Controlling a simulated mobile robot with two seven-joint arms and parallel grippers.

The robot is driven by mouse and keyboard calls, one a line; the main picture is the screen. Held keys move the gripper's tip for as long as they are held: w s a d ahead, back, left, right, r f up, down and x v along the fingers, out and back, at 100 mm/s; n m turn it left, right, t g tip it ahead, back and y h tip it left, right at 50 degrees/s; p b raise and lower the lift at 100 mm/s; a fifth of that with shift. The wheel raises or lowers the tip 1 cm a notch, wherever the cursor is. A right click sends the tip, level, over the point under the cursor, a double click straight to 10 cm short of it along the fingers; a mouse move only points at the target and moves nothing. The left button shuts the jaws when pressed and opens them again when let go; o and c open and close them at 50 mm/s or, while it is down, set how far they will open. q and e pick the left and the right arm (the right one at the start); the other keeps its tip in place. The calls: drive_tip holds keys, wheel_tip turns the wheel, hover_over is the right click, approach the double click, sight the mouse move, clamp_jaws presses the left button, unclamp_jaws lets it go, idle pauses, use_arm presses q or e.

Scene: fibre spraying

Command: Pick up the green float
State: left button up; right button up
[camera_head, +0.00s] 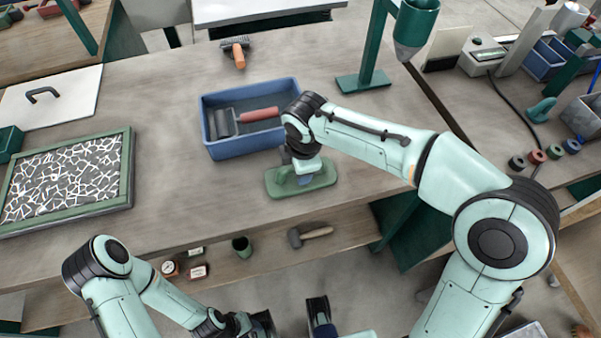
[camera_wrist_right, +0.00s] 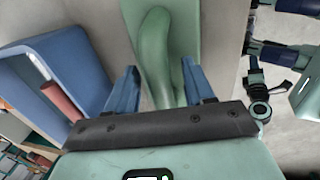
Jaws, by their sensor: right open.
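The green float (camera_head: 319,181) lies flat on the table in front of the blue tray, with its curved handle on top. In the right wrist view the float's handle (camera_wrist_right: 157,55) runs between the two blue fingers of my right gripper (camera_wrist_right: 162,88). The right gripper is open, with a finger on either side of the handle and gaps visible. My right wrist hides part of the float in the head view. My left gripper (camera_head: 292,322) is low at the bottom of the head view, away from the float, with its two dark fingers apart.
A blue tray (camera_head: 222,151) holding a red-handled roller (camera_head: 259,114) stands just behind the float. A green-framed panel (camera_head: 130,165) lies at left. A green stand (camera_head: 362,81) rises behind right. A hammer (camera_head: 317,233) and small items lie on the lower shelf.

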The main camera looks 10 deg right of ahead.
clamp_jaws()
drive_tip(key=shift+r, duration=0.1)
